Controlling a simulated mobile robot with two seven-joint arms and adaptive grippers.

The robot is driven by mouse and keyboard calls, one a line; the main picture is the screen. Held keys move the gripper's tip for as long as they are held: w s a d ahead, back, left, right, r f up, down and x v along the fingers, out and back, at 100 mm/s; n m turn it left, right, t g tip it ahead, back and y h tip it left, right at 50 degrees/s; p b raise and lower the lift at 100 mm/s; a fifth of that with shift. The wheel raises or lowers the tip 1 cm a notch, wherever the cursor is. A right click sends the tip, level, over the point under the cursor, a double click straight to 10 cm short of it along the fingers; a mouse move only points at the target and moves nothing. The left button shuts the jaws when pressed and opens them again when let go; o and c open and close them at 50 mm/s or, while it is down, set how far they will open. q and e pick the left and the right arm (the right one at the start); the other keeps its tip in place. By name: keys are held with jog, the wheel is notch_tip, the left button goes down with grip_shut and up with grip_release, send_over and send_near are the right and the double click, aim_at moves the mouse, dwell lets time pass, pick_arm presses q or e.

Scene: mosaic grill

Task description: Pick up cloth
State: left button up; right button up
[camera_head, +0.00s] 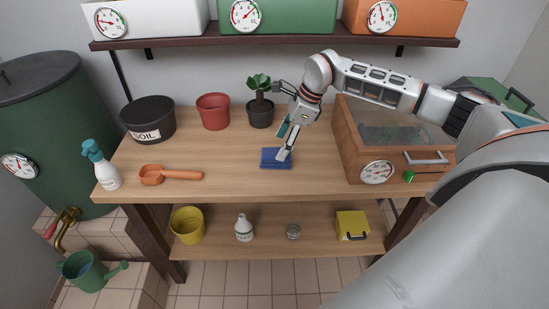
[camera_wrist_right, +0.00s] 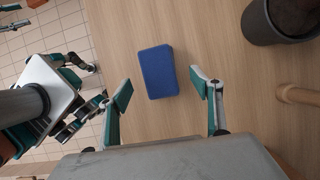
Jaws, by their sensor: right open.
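The cloth is a flat blue rectangle (camera_head: 270,163) lying on the wooden tabletop, front of centre. My right gripper (camera_head: 283,143) hangs over it from the right, with a finger overlapping the cloth's right part in the head view. In the right wrist view the blue cloth (camera_wrist_right: 158,71) lies just beyond and between the two spread fingertips (camera_wrist_right: 163,87). The right gripper is open and empty. Whether a fingertip touches the cloth cannot be told.
Behind the cloth stand a potted plant (camera_head: 260,112), a red pot (camera_head: 213,111) and a black soil pot (camera_head: 149,119). An orange scoop (camera_head: 169,174) and spray bottle (camera_head: 103,170) are left. A wooden glass-topped box (camera_head: 352,158) stands right. Bare tabletop lies left of the cloth.

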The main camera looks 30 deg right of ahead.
aim_at(276, 153)
jog(key=shift+x, duration=2.55)
jog(key=shift+a+f, duration=0.1)
jog(key=shift+f, duration=0.15)
jog(key=c, duration=1.1)
